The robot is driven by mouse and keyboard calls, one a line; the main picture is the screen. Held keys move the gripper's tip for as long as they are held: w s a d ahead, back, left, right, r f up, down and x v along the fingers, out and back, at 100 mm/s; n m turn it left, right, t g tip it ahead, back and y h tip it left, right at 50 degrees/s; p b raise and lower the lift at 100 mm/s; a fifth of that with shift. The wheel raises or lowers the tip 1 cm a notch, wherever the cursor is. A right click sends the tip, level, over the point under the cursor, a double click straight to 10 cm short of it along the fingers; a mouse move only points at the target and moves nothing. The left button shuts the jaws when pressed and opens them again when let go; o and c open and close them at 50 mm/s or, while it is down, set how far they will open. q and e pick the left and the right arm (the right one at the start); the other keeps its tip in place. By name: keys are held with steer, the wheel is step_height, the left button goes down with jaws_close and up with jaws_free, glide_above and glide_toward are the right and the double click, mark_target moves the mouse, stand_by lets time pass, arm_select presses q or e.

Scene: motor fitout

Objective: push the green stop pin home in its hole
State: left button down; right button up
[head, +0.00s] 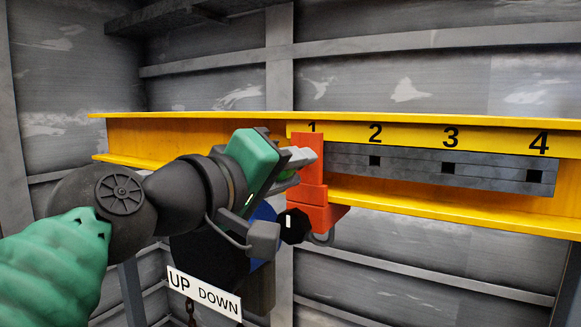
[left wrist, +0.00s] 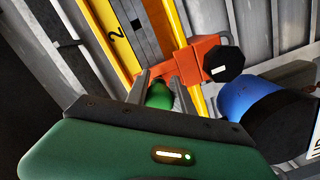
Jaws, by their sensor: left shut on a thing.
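The green stop pin (left wrist: 160,95) shows in the left wrist view between the two grey fingers of my left gripper (left wrist: 162,90). The gripper is shut on it, and the pin's far end is up against the orange stop block (left wrist: 188,62). I cannot tell how deep the pin sits, and its hole is hidden. The block hangs on the yellow beam (head: 420,208) at mark 1. My right gripper is not in view.
A black knob (head: 293,226) with a white mark sits low on the block. A blue rounded part (left wrist: 250,100) is close beside the gripper. The grey slotted strip (head: 410,165) runs right past marks 2, 3 and 4. An UP DOWN sign (head: 204,295) hangs below.

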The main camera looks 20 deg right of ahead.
arm_select(q)
steer(key=shift+p+x, duration=0.6)
steer(key=shift+x, duration=0.45)
steer(key=c, duration=1)
jaws_free()
steer(key=shift+w, duration=0.1)
steer(key=b+v, duration=0.8)
steer(key=v, duration=0.9)
steer(key=shift+w, duration=0.15)
steer(key=shift+d, duration=0.1)
